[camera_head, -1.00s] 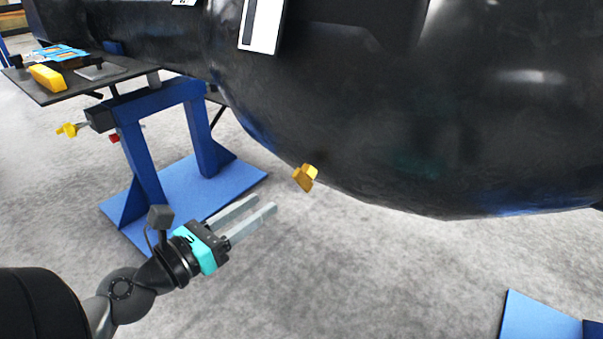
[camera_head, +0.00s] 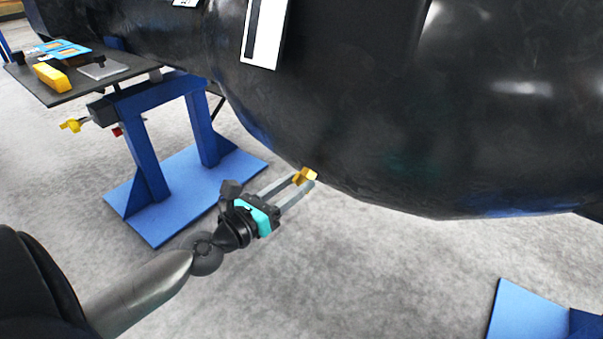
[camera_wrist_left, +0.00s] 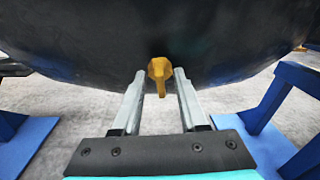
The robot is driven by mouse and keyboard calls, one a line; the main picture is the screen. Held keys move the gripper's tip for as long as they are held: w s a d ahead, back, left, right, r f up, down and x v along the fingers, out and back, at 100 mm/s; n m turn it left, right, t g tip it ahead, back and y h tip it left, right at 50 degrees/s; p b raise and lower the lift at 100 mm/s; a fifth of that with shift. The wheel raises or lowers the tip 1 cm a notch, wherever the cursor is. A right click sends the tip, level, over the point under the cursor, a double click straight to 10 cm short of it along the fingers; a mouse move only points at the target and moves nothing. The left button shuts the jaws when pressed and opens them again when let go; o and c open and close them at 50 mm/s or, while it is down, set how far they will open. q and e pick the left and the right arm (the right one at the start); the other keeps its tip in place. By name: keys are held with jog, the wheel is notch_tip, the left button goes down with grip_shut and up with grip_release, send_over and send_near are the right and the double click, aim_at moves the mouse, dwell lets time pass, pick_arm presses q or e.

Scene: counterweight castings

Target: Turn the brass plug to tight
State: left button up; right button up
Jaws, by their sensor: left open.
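The brass plug (camera_head: 305,176) sticks out from the lower edge of the large black casting (camera_head: 400,120). My left gripper (camera_head: 305,182) is open, with its two fingertips at the plug, one on each side in the head view. In the left wrist view, the plug (camera_wrist_left: 159,74) sits between the fingertips (camera_wrist_left: 159,78), with its narrow handle pointing down and a gap on both sides. The casting (camera_wrist_left: 90,50) fills the top of that view. My right gripper is not in view.
A blue stand (camera_head: 185,190) rises on the left, its base plate on the grey floor. A dark shelf (camera_head: 75,88) there carries a yellow block (camera_head: 52,77) and other items. Another blue plate (camera_head: 525,315) lies at lower right. The floor below the casting is clear.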

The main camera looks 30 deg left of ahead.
pick_arm(q)
jog(key=shift+w+d, duration=0.2)
jog(key=shift+w, duration=0.85)
jog(key=shift+c, duration=0.4)
grip_shut()
